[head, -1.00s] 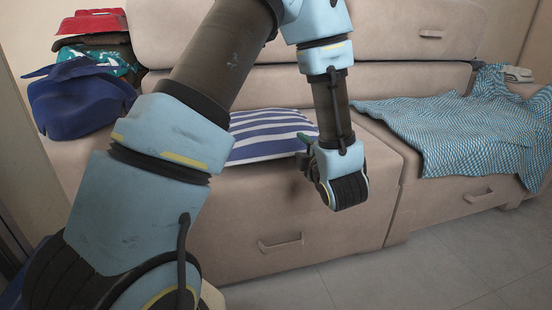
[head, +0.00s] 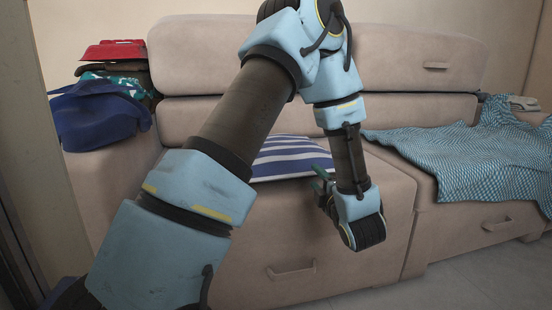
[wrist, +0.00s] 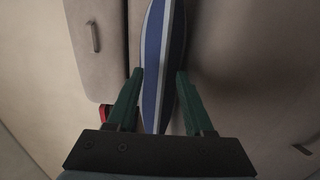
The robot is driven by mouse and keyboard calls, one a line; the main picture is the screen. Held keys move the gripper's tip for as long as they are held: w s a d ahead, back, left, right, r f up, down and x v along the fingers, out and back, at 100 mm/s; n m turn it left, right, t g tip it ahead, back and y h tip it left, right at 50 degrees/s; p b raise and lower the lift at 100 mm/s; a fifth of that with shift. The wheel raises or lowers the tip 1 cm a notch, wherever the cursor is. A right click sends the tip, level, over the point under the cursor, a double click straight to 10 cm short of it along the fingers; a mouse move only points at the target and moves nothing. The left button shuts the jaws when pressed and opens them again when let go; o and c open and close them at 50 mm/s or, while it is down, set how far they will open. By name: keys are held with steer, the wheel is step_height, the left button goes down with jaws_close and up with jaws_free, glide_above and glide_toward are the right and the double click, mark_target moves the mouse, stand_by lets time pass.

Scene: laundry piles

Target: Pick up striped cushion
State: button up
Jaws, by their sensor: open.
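The striped cushion (head: 285,160), blue and white, lies flat on the left part of the sofa seat in the head view. My arm covers part of its left side and its right end. My gripper (head: 322,185) is at the cushion's right front, level with the seat edge. In the wrist view the cushion (wrist: 158,60) shows edge-on as a narrow striped band. It runs between the two open green fingers of my gripper (wrist: 159,75). Gaps show beside the cushion, and I cannot tell whether a finger touches it.
The beige sofa (head: 350,270) has drawers with handles below the seat. A blue patterned blanket (head: 465,160) drapes over its right part. A pile with a dark blue cloth (head: 100,118) and a red item (head: 112,50) sits on the left armrest. Grey floor lies in front.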

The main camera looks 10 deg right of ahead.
mark_target(313, 175)
steer(key=w, duration=0.1)
steer(key=w+b, duration=0.1)
steer(key=w, duration=0.2)
steer(key=shift+w+f, duration=0.15)
steer(key=shift+f, duration=0.1)
jaws_close()
steer(key=shift+a, duration=0.1)
stand_by(1.0)
